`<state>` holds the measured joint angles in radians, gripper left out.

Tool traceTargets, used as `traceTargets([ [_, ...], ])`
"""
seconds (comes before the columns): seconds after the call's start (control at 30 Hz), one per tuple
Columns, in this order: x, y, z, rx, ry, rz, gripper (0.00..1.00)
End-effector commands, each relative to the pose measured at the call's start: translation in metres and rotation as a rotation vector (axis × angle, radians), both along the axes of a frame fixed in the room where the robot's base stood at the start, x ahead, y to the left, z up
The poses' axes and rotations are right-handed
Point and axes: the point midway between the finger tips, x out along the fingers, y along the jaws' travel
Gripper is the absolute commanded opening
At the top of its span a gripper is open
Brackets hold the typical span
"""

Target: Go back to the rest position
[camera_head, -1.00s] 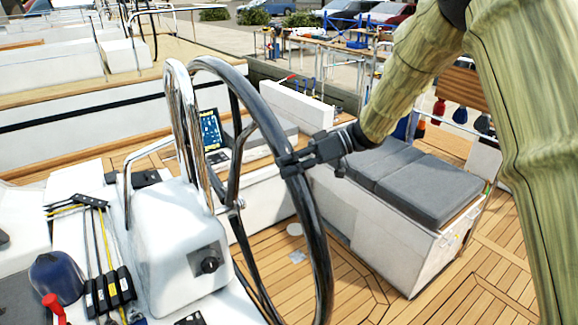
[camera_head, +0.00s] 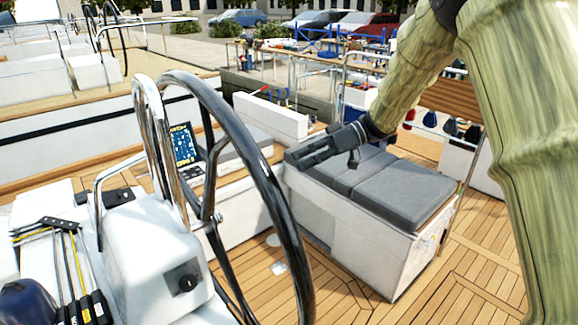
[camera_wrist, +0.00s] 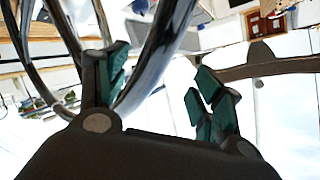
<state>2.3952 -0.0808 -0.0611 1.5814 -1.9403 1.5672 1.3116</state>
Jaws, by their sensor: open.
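My gripper (camera_head: 300,158) is open and empty in the head view, at the end of my arm, just right of the black steering wheel (camera_head: 262,160). In that view its fingertips are close to the rim, with a narrow gap beside it. In the wrist view, my gripper (camera_wrist: 158,95) shows two spread fingers with green pads. The wheel's dark rim (camera_wrist: 160,55) passes near the left finger; I cannot tell whether they touch.
A white pedestal (camera_head: 150,255) with a chrome rail stands left of the wheel. Grey cushions (camera_head: 405,192) top a white bench under my arm. A chart screen (camera_head: 184,145) sits behind the wheel. The teak floor (camera_head: 350,295) is clear in front of the bench.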

Motion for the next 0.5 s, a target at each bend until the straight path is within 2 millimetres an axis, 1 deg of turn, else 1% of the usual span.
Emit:
traceTargets([
  [0.2,0.0019,-0.0079,0.0033,0.0,0.0,0.001,0.67],
  [0.5,0.002,-0.0077,0.0016,0.003,0.001,-0.002,0.67],
])
